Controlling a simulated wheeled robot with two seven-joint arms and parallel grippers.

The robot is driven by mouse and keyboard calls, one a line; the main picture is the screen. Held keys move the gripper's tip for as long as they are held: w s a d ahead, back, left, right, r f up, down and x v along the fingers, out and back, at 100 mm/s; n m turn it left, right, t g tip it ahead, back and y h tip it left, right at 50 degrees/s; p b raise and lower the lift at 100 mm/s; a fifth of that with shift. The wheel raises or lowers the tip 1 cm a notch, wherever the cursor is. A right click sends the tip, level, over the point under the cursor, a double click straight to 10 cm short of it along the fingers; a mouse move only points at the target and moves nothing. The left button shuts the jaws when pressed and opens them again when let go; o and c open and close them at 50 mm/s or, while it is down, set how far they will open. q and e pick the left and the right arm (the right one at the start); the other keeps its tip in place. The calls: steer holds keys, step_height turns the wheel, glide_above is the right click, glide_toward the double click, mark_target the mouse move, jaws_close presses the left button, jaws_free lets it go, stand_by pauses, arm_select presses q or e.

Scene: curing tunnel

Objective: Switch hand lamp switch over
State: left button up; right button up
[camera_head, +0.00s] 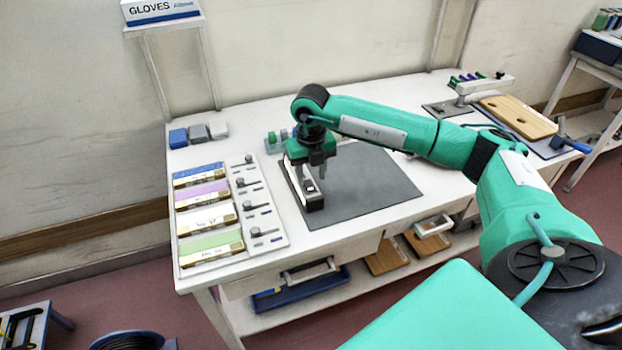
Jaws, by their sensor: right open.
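The hand lamp (314,203) looks like a long white and black block lying on the left part of the dark grey mat (372,185). A small dark detail on its top near the front end may be its switch; it is too small to tell its position. My right gripper (319,172) points down just above the lamp, beside its right side in the picture. It is open and holds nothing visible. I cannot tell whether its fingers touch the lamp. My green gripper body hides the lamp's far end. My left gripper is not in view.
Left of the mat, a white board (278,242) holds several dark levers beside colored boxes (206,218). Blue, grey and white blocks (198,132) stand at the back left. A wooden board (517,117) lies at the right. The mat right of the lamp is clear.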

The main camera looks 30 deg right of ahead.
mark_target(311, 189)
step_height(311, 189, down, 2)
steer(key=shift+f, duration=0.15)
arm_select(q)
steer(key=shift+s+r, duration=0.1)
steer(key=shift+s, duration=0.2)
arm_select(e)
steer(key=shift+f, duration=0.45)
jaws_close()
steer(key=shift+w+r+g+p, duration=0.15)
steer(key=shift+g+p, duration=0.25)
steer(key=shift+w+g+y, duration=0.2)
steer(key=shift+g+y, duration=0.1)
steer(key=shift+g, duration=0.7)
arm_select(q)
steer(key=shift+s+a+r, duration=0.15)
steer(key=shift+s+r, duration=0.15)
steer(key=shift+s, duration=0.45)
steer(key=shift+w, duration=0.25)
